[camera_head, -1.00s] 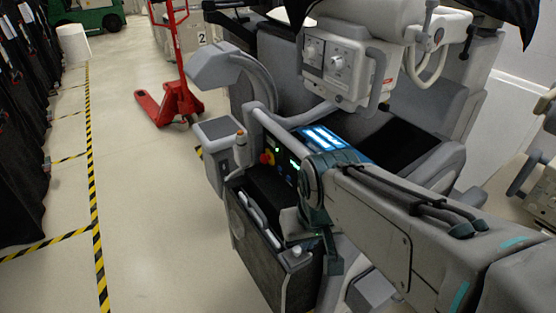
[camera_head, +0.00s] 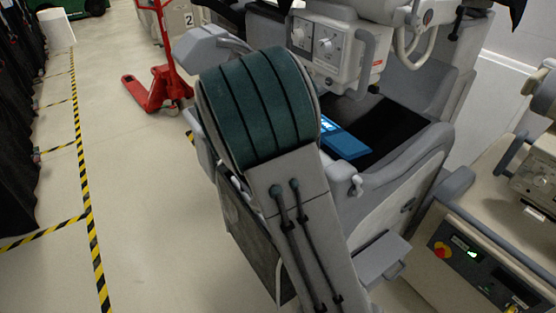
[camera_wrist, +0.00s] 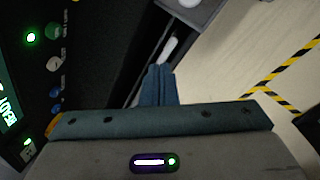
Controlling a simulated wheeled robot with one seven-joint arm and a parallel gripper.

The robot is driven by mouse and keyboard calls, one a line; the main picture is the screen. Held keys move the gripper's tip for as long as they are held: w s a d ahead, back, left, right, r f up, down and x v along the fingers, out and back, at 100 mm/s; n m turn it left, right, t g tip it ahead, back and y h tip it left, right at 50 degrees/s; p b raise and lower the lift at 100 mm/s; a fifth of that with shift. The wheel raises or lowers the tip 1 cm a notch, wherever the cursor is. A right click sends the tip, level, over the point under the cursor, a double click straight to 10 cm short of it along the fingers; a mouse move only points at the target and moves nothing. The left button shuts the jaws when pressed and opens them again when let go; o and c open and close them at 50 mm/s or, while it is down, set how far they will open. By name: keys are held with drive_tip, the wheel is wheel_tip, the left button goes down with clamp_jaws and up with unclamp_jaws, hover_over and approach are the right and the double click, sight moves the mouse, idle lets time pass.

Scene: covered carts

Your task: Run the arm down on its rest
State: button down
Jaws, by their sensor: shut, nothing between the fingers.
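My arm stands folded in the middle of the head view, its teal-banded joint raised high and a grey link running down to the bottom edge. My gripper is hidden behind the arm there. In the wrist view my gripper (camera_wrist: 160,86) shows its teal fingers together, shut and empty. It points at a dark gap beside a grey cart part (camera_wrist: 190,10). No rest for the arm can be made out.
A grey covered cart (camera_head: 400,180) stands close behind the arm. A beige console (camera_head: 440,270) is at the right. A control panel (camera_wrist: 12,110) lies left of the gripper. A red pallet jack (camera_head: 160,85) stands farther off. The floor at left is open, with striped tape (camera_head: 85,190).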

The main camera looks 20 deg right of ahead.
drive_tip(key=w+f+n+h, duration=0.1)
drive_tip(key=w+f+n, duration=0.2)
drive_tip(key=w+d+f+n+t+h, duration=0.1)
drive_tip(key=w, duration=0.1)
drive_tip(key=shift+f+n+h, duration=0.25)
drive_tip(key=shift+n+h, duration=0.05)
drive_tip(key=shift+n, duration=0.1)
drive_tip(key=w+a+n+t+h, duration=0.1)
drive_tip(key=w+n+t, duration=0.1)
drive_tip(key=w+n, duration=0.1)
drive_tip(key=w+a+r+n+t+h, duration=0.1)
drive_tip(key=w+a+n+t, duration=0.1)
drive_tip(key=w+n, duration=0.2)
drive_tip(key=w+a+r+n+t+p, duration=0.1)
drive_tip(key=w+a+n+t, duration=0.1)
drive_tip(key=w+n, duration=0.1)
drive_tip(key=shift+w+n+t+h, duration=0.3)
drive_tip(key=shift+n+t+h, duration=0.1)
drive_tip(key=shift+n, duration=0.4)
drive_tip(key=shift+d, duration=0.1)
drive_tip(key=shift+w+d+b, duration=0.15)
drive_tip(key=shift+w+d, duration=0.3)
drive_tip(key=shift+d, duration=0.95)
drive_tip(key=shift+w+d+b, duration=0.2)
drive_tip(key=shift+w+d, duration=0.25)
drive_tip(key=shift+d, duration=0.95)
drive_tip(key=shift+w+d+b, duration=0.15)
drive_tip(key=shift+w+d, duration=0.3)
drive_tip(key=shift+d, duration=0.95)
drive_tip(key=shift+d, duration=0.1)
